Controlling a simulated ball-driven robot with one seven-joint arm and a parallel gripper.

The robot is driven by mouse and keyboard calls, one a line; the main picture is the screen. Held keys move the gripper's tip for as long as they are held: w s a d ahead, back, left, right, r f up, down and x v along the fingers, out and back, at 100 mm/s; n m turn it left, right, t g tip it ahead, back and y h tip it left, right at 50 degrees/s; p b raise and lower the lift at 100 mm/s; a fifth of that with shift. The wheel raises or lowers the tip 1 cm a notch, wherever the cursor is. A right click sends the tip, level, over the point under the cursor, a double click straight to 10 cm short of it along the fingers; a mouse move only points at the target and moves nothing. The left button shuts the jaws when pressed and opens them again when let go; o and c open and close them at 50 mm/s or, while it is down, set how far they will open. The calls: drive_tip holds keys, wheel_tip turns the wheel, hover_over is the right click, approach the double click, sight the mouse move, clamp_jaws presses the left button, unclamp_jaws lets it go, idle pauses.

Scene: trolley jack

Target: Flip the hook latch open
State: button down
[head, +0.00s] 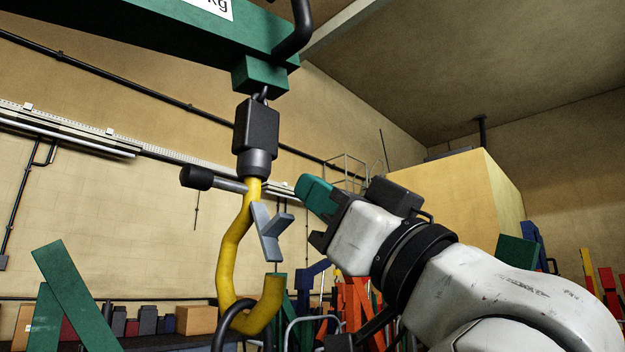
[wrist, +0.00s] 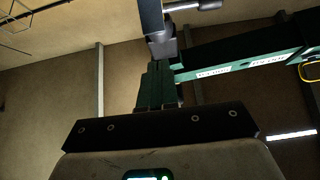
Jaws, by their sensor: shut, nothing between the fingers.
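The yellow hook (head: 230,255) hangs at centre left in the head view. Its grey latch (head: 266,236) runs down across the hook's mouth, its lower end close to the hook tip, so it looks closed. A short tab sticks out from the latch to the right. My gripper (head: 304,187) is shut and empty, its green fingers pointing left. It appears just right of and above the tab, apart from it in the picture.
Above the hook are a black swivel block (head: 256,130) and a green beam (head: 170,35). A dark handle (head: 197,178) sticks out left of the hook's top. A dark ring (head: 232,318) hangs in the hook's bowl. The space between fingers and latch looks clear.

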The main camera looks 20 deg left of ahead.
drive_tip(key=s+d+f+b, duration=0.1)
drive_tip(key=d+f+b, duration=0.1)
drive_tip(key=f, duration=0.4)
drive_tip(key=shift+s+d+f, duration=0.15)
drive_tip(key=shift+d+f, duration=0.15)
drive_tip(key=shift+d, duration=0.35)
